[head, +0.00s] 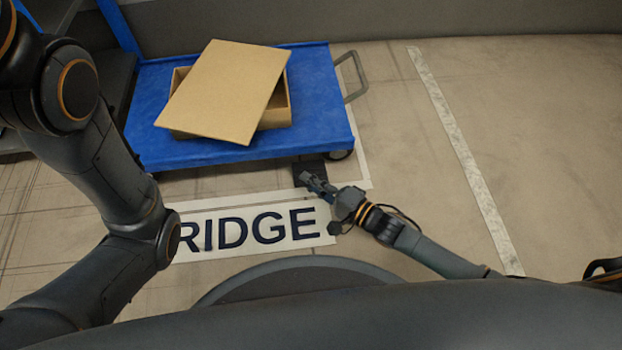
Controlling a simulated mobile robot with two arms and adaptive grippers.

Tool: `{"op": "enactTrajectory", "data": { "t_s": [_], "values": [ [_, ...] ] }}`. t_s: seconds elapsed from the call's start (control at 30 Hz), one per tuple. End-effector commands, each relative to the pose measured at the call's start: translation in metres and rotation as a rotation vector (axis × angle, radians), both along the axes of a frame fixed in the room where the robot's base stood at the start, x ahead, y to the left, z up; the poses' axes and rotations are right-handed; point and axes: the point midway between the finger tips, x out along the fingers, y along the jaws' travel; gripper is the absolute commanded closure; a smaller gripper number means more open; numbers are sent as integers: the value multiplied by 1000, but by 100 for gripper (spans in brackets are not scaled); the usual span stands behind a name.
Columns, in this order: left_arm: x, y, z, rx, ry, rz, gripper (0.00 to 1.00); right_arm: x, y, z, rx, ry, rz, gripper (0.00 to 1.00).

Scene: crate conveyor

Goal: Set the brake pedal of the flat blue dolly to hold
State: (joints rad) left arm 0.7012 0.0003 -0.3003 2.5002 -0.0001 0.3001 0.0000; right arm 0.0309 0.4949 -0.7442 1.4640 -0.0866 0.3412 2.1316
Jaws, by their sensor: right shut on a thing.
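The flat blue dolly (325,95) stands on the floor at the upper middle of the head view, with a grey handle (355,78) at its right end and a caster under its near right corner. The dark brake pedal (309,170) sticks out at the dolly's near edge, close to that corner. My right gripper (312,180) reaches in from the right and is shut at the pedal, covering part of it. Whether the pedal is up or down cannot be told. My left arm crosses the left side; its gripper is out of the picture.
An open cardboard box (277,110) with a loose tilted lid (225,90) sits on the dolly. A white floor sign (255,228) reading "RIDGE" lies in front. A pale floor stripe (460,150) runs on the right. The floor right of the dolly is clear.

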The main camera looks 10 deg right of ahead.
Motion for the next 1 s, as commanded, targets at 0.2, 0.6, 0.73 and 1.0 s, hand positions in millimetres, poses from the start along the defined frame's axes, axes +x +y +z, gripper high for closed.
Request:
{"op": "enactTrajectory", "data": {
  "t_s": [0.2,0.6,0.73,1.0],
  "values": [
    [0,0,-35,0,1,0,68,0,0,-24,0,-205,-2,100],
    [1,0,-41,0,4,0,68,0,-1,-22,-3,-287,-3,100],
    [1,0,-41,0,4,0,68,0,-1,-22,-3,-287,-3,85],
    [1,0,-41,0,2,0,68,0,-1,-22,-2,-288,-2,68]
  ]
}}
